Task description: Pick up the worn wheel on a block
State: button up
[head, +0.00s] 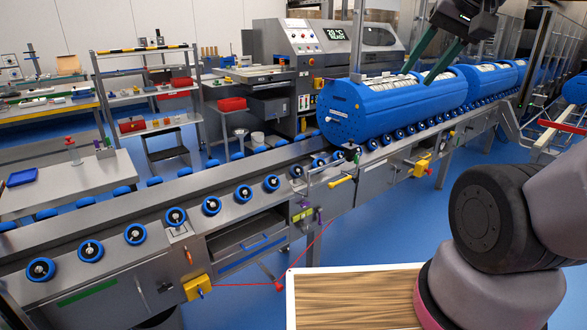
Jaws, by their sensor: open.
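A row of blue-rimmed wheels with pale hubs runs along the near side of the steel conveyor. One blue wheel (175,216) at left centre has a small pale block (180,232) just beneath it. Whether it rests on that block, and whether it is worn, I cannot tell at this size. My gripper (415,77) is at the top right, pointing down and left with two dark green fingers apart. It appears in front of the blue tubs, empty, far up and right of that wheel. I cannot tell whether it touches the tub.
Large blue tubs (385,110) lie along the right part of the conveyor (110,285). Yellow-and-red fittings (197,288) stick out from its near side. A wood-topped surface (350,298) stands at the bottom centre. Workbenches and a machine stand behind.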

aim_at(296, 171)
jog(key=i+l, duration=0.25)
jog(key=i, duration=0.25)
jog(key=i+l+u, duration=0.1)
jog(key=i, duration=0.45)
jog(key=i+l, duration=0.65)
jog(key=i, duration=0.35)
jog(key=u, duration=0.05)
